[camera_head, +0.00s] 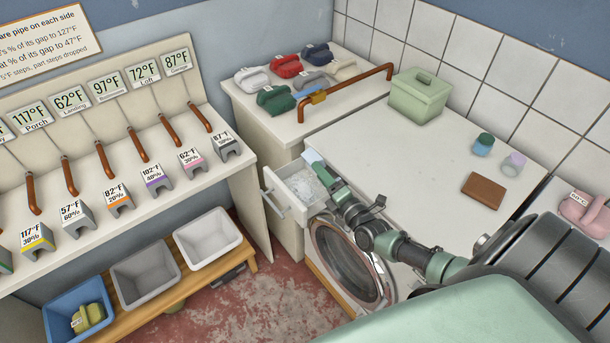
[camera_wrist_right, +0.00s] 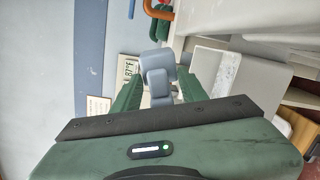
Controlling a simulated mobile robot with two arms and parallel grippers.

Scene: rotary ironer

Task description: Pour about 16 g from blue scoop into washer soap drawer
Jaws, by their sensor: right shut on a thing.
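The washer's soap drawer (camera_head: 272,198) is pulled open at the washer's upper left corner. Pale, whitish contents show inside it. My right gripper (camera_head: 318,168) is over the drawer's back right side, shut on the blue scoop (camera_head: 312,156). Only a small light blue part of the scoop shows in the head view. In the right wrist view the blue-grey scoop (camera_wrist_right: 157,72) sits between the two green fingers (camera_wrist_right: 152,95). I cannot see how much powder the scoop holds or its exact tilt. My left gripper is not in view.
The washer (camera_head: 350,262) has a round door below the drawer. On its top are a green lidded box (camera_head: 418,96), two small jars and a brown block (camera_head: 483,190). Bins (camera_head: 207,238) sit on a bench at left.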

